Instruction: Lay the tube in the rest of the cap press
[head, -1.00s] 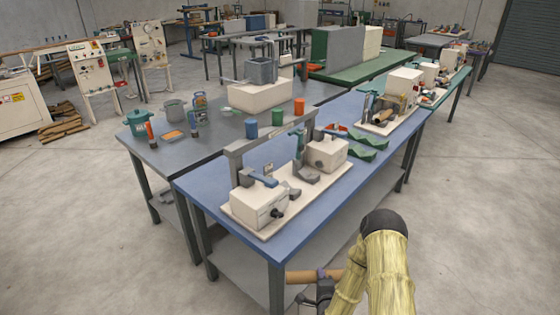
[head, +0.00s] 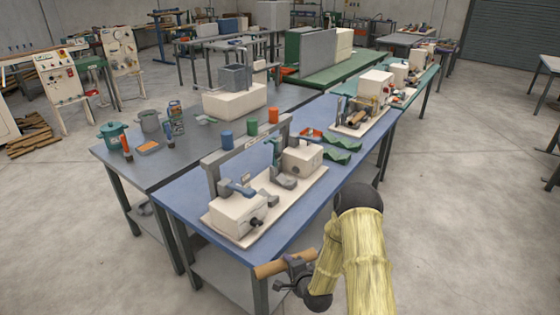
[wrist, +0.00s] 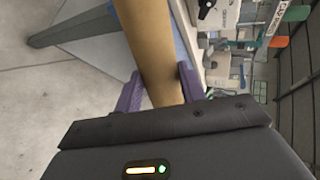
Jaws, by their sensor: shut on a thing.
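The brown tube (head: 286,263) is held level in my gripper (head: 292,265), near the front edge of the blue table. In the wrist view the tube (wrist: 150,45) runs away from between the two purple fingers of my gripper (wrist: 160,90), which are shut on it. The cap press (head: 262,205) is a white base plate on the blue table with two white housings and a grey overhead frame. Its grey rest (head: 283,180) sits between the housings and looks empty. The tube is apart from the press, in front of it and lower in the picture.
The blue table (head: 318,190) has bare top around the press. Green wavy holders (head: 340,150) and a red tray (head: 311,134) lie behind it. A second machine (head: 362,115) stands further back. The floor right of the table is clear.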

